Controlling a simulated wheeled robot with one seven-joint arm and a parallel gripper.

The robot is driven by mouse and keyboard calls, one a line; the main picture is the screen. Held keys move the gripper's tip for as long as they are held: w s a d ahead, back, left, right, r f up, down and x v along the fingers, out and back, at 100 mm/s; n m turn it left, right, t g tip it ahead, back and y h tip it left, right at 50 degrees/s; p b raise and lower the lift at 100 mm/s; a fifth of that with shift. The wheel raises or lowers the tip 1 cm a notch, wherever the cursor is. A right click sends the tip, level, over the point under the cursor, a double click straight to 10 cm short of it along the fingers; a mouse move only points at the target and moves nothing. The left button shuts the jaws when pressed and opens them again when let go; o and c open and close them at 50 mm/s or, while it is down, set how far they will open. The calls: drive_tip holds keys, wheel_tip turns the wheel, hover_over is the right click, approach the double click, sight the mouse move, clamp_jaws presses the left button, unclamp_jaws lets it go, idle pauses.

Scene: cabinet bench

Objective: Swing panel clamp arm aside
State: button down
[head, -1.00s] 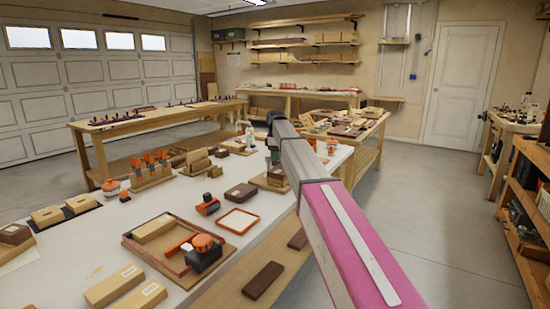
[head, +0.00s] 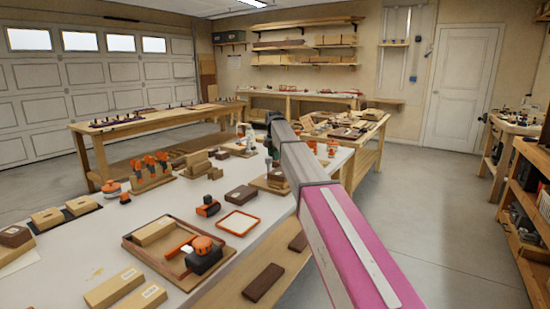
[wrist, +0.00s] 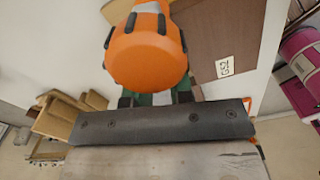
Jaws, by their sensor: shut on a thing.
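A large orange knob with black grips (wrist: 148,50) fills the upper middle of the wrist view. It appears to be the handle end of the panel clamp arm. My gripper (wrist: 157,98) is shut on it, with green parts showing just below the knob; the fingertips are largely hidden behind it. A brown panel (wrist: 215,35) with a white label lies right beside the knob. In the head view my gripper (head: 273,152) is small and dark, over the far right part of the white bench, and my arm hides much of the clamp.
The white bench (head: 115,235) holds a wooden tray (head: 160,262) with an orange-and-black tool, an orange frame (head: 238,222), wooden blocks (head: 48,217) and a row of orange-topped tools (head: 150,170). Clear floor (head: 440,230) lies to the right, before a shelf unit (head: 520,200).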

drive_tip(key=shift+w+a+n, duration=0.15)
drive_tip(key=shift+a+n, duration=0.05)
drive_tip(key=shift+n, duration=0.5)
drive_tip(key=shift+w+a+n, duration=0.15)
drive_tip(key=shift+n, duration=0.55)
drive_tip(key=c, duration=1)
unclamp_jaws()
wheel_tip(320, 180, up, 11)
drive_tip(key=shift+f, duration=0.1)
